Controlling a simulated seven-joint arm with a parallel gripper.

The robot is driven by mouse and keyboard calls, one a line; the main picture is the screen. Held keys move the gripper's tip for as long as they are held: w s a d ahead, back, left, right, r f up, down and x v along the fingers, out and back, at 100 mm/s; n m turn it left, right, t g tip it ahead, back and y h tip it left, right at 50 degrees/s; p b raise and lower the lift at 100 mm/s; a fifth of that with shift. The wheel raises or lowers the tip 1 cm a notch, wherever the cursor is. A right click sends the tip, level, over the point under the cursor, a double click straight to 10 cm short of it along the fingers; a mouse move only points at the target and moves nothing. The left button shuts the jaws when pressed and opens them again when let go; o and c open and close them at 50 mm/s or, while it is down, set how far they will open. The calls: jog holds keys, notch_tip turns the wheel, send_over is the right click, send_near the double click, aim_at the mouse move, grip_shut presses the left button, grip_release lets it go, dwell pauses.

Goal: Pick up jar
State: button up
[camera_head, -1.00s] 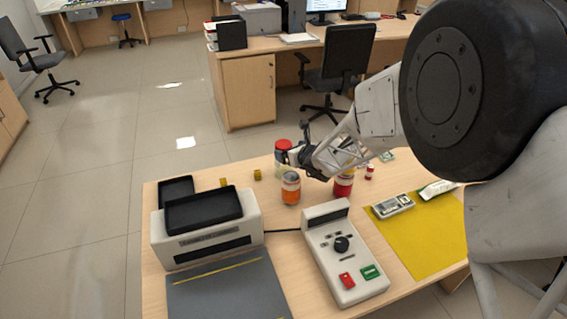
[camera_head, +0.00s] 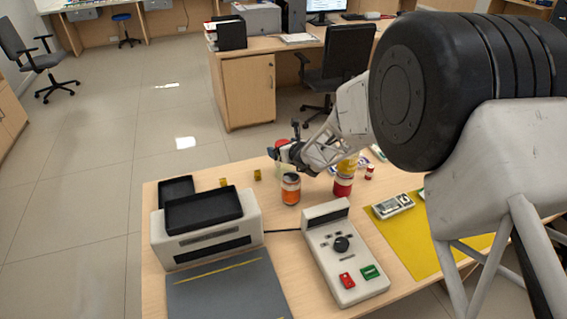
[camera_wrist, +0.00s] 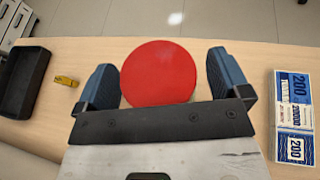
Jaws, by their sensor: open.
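A jar with a round red lid (camera_wrist: 158,72) shows in the wrist view between the two blue-padded fingers of my gripper (camera_wrist: 163,75). The fingers are apart, with a small gap on each side of the lid. In the head view, the red lid (camera_head: 281,142) is partly hidden behind my gripper (camera_head: 285,154). The pale jar body shows only a little below it. An orange jar (camera_head: 290,190) stands just in front, and a red jar with a yellow top (camera_head: 343,182) stands to the right.
A small red-and-white bottle (camera_head: 369,172) stands further right. Banknote bundles (camera_wrist: 294,118) lie right of the gripper in the wrist view. A grey machine with a black tray (camera_head: 205,240) and a keypad device (camera_head: 345,265) occupy the counter's front. Small yellow items (camera_head: 257,174) lie left.

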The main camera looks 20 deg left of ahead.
jog(key=shift+c, duration=0.3)
jog(key=c, duration=1.4)
jog(key=shift+o, duration=0.2)
jog(key=shift+r, duration=0.1)
jog(key=shift+r, duration=4.95)
